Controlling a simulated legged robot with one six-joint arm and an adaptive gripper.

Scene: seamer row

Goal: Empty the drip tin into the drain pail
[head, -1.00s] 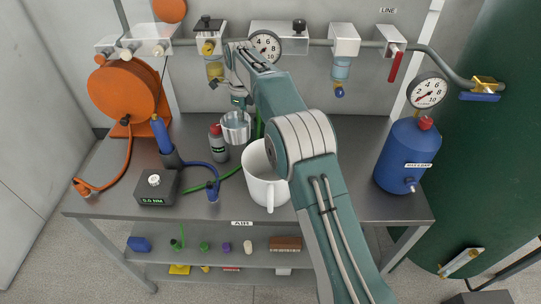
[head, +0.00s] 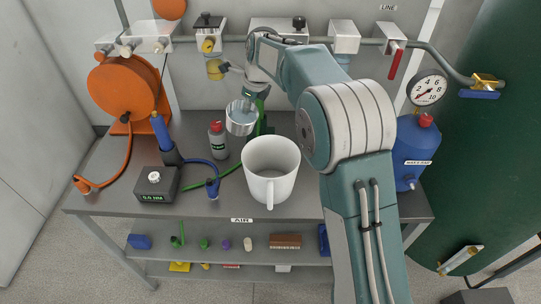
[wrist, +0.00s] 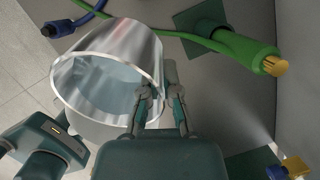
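The drip tin (head: 240,122) is a shiny metal cup, held up off the bench behind the drain pail. My gripper (wrist: 160,98) is shut on its wall, one finger inside the rim and one outside. In the wrist view the tin (wrist: 146,52) is tilted, its mouth facing the lower left; its inside looks pale blue, and I cannot tell how much liquid it holds. The drain pail (head: 271,180) is a white, handled pail standing upright on the bench, in front and slightly right of the tin. The pail's inside looks empty.
A grey bottle with a red cap (head: 217,140) stands left of the tin. A torque tester box (head: 157,184), blue tool (head: 163,135) and orange hose reel (head: 122,88) are further left. A blue tank (head: 411,150) stands right. Regulators and a pipe run along the back.

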